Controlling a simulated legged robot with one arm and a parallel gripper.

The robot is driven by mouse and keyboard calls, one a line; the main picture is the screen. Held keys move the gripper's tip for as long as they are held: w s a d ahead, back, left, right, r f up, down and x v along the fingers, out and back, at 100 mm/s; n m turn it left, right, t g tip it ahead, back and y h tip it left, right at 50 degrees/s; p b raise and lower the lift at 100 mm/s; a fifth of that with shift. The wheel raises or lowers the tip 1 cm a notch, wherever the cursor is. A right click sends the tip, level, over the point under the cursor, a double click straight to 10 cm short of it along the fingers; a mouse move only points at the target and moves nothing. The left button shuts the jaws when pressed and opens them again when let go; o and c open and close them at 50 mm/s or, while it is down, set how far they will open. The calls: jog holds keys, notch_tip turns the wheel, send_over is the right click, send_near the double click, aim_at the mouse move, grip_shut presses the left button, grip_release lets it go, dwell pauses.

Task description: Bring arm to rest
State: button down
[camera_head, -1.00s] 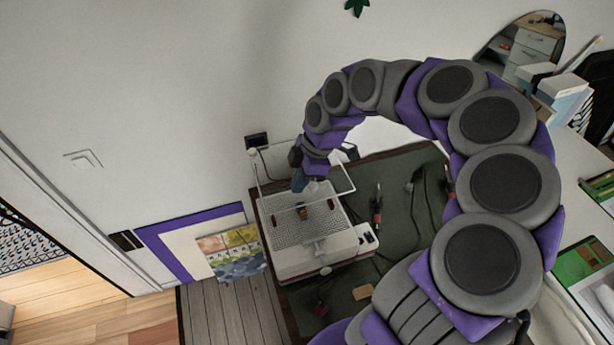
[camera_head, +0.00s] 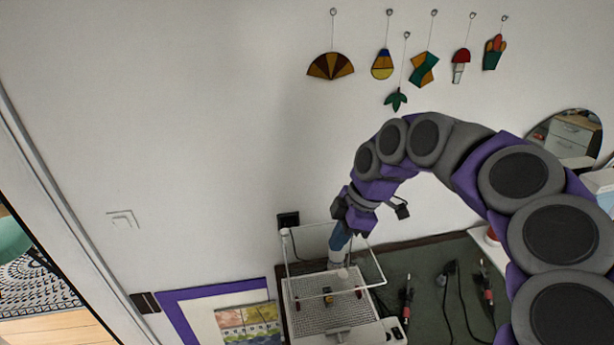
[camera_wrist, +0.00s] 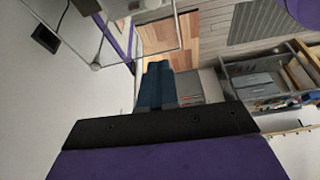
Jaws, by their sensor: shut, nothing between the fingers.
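My arm arches in from the right in the head view and curves down at its end. My gripper (camera_head: 338,244) has blue fingers and hangs above the back of a white machine, within or near its thin upright frame; I cannot tell exactly which. In the wrist view my gripper (camera_wrist: 157,75) shows its two blue fingers side by side, closed together with nothing between them.
The white machine (camera_head: 310,318) has a perforated bed with small coloured pieces and a clear-edged frame (camera_head: 288,262). Red-handled tools (camera_head: 406,300) lie on the green mat (camera_head: 425,270). Several stained-glass ornaments (camera_head: 330,66) hang on the wall. Open wall lies left of the arm.

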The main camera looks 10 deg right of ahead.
jog(key=s+a+m+h+b, duration=0.25)
jog(key=s+a+m, duration=0.2)
jog(key=s, duration=0.75)
jog(key=s+d+f+m+g+b, duration=0.1)
jog(key=s+d+f+m, duration=0.1)
jog(key=s+f+m, duration=0.2)
jog(key=s+d+f+m+h+b, duration=0.1)
jog(key=s+d+f+m+b, duration=0.1)
jog(key=s+f+m, duration=0.3)
jog(key=s+m, duration=0.4)
jog(key=s, duration=0.4)
jog(key=shift+s+g, duration=0.25)
jog(key=shift+g, duration=0.15)
jog(key=shift+f+h, duration=0.1)
jog(key=shift+h, duration=0.15)
